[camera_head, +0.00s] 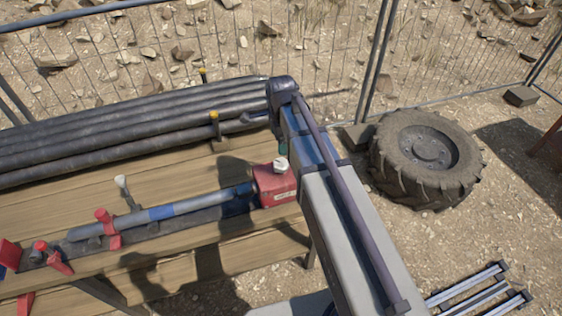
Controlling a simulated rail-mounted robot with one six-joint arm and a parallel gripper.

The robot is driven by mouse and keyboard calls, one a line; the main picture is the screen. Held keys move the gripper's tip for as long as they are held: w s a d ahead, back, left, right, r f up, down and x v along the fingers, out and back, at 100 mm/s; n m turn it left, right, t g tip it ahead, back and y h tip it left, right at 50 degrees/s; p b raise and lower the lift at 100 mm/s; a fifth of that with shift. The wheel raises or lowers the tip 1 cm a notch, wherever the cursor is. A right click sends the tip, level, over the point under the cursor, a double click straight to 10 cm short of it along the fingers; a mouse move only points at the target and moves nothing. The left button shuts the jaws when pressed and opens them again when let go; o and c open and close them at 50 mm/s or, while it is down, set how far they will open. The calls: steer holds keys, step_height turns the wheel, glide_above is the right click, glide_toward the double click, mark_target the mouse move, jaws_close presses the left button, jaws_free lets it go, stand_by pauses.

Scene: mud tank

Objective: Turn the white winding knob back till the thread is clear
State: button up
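A small white knob (281,164) stands on top of a red block (272,186) at the right end of the bench. A grey rod (190,206) with a blue band runs from the left into or up against this block. No thread can be made out at this size. A pale-topped lever (122,184) rises behind the rod farther left; I cannot tell which of the two white pieces is the winding knob. My arm crosses from the lower right to a joint above the block, just right of the knob. My gripper is not visible.
Several dark pipes (120,125) lie along the back of the wooden bench (170,175), held by yellow-topped posts (214,118). Red clamps (108,228) stand along the rod. A large tyre (425,155) lies on the ground at right. A wire fence (330,50) closes the back.

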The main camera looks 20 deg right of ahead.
mark_target(281, 163)
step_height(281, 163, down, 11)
steer(key=b, duration=1.1)
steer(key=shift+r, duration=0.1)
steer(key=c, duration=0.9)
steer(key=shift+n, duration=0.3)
